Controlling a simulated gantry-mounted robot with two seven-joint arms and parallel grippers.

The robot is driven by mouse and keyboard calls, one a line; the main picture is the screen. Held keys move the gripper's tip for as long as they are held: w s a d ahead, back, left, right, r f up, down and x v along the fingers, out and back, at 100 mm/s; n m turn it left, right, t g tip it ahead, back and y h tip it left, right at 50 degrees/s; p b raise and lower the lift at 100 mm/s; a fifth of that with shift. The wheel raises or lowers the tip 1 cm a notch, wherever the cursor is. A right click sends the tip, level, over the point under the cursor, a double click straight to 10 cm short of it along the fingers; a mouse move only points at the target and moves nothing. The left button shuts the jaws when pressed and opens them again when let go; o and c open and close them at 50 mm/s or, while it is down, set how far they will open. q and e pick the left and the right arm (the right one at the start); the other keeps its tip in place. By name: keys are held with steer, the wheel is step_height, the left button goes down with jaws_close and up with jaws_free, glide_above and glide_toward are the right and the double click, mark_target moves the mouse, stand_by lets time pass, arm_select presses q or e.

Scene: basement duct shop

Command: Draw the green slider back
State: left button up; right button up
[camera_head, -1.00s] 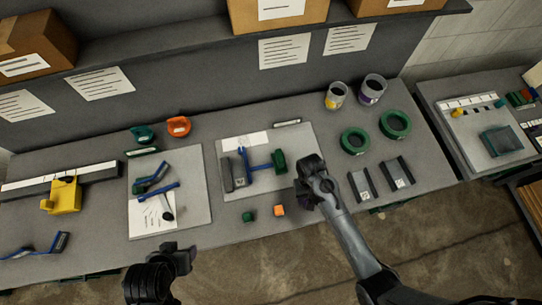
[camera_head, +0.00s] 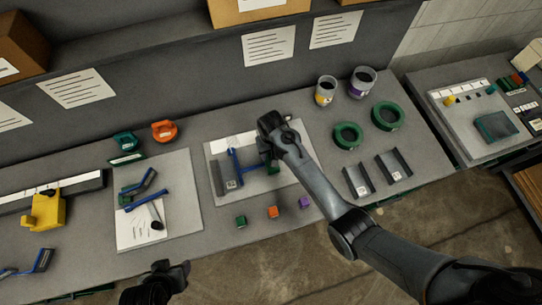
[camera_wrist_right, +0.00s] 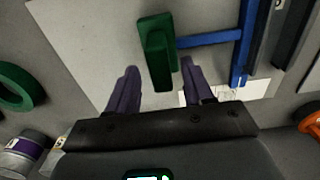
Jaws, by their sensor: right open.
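The green slider (camera_head: 273,169) is on a pale board (camera_head: 300,180), at the right end of a blue bar (camera_head: 246,169). My right gripper (camera_head: 267,150) is over it and hides most of it. In the right wrist view the green slider (camera_wrist_right: 155,50) is a block with a raised upright part. The right gripper (camera_wrist_right: 160,70) is open there, one finger on each side of the slider's near end, with gaps visible. A blue rail (camera_wrist_right: 243,45) stands across the bar's far end. My left gripper (camera_head: 178,272) is low at the bench's front edge; its jaws are unclear.
Green, orange and purple cubes (camera_head: 305,202) lie in front of the board. Green rings (camera_head: 347,135), grey channels (camera_head: 358,181) and two cans (camera_head: 325,91) are to the right. A second board (camera_head: 183,205) with blue tools is left.

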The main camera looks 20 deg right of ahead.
steer(key=shift+f, duration=2)
jaws_close()
